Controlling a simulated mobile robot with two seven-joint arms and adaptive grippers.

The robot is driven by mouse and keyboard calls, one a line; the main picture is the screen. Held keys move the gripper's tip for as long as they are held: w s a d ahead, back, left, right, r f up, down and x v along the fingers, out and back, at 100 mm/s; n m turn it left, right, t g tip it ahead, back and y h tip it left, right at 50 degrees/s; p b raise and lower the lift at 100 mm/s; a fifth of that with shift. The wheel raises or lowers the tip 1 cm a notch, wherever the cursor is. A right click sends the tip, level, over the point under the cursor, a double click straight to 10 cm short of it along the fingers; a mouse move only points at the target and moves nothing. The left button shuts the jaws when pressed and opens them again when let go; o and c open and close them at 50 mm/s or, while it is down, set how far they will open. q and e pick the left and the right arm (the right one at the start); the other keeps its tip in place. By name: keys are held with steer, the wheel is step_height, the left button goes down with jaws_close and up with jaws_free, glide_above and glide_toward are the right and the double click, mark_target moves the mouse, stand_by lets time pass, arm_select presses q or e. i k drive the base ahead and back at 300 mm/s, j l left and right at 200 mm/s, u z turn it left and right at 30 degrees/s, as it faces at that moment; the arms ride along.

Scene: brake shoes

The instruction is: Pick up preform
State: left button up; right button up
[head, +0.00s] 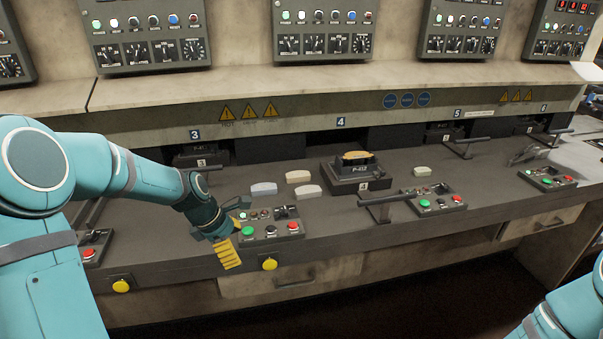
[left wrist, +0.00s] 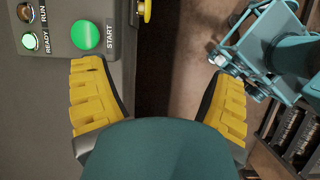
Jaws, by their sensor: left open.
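Several pale preforms lie on the grey bench near press 4: a bluish-grey one (head: 264,189), a cream one (head: 298,176), another pale one (head: 307,191), and one farther right (head: 422,171). A tan piece (head: 355,155) sits on top of the press 4 block (head: 352,172). My left gripper (head: 228,256) is at the bench's front edge, left of and nearer than the preforms, beside a control box. In the left wrist view its yellow fingers (left wrist: 160,100) are wide apart with nothing between them. My right gripper does not show in the head view.
The control box (head: 268,224) with a green START button is right by my left gripper. A handle (head: 388,204) stands in front of press 4, beside another control box (head: 433,199). A yellow knob (head: 269,264) juts from the bench front.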

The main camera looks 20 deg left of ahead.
mark_target(296, 176)
steer(key=i, duration=1.3)
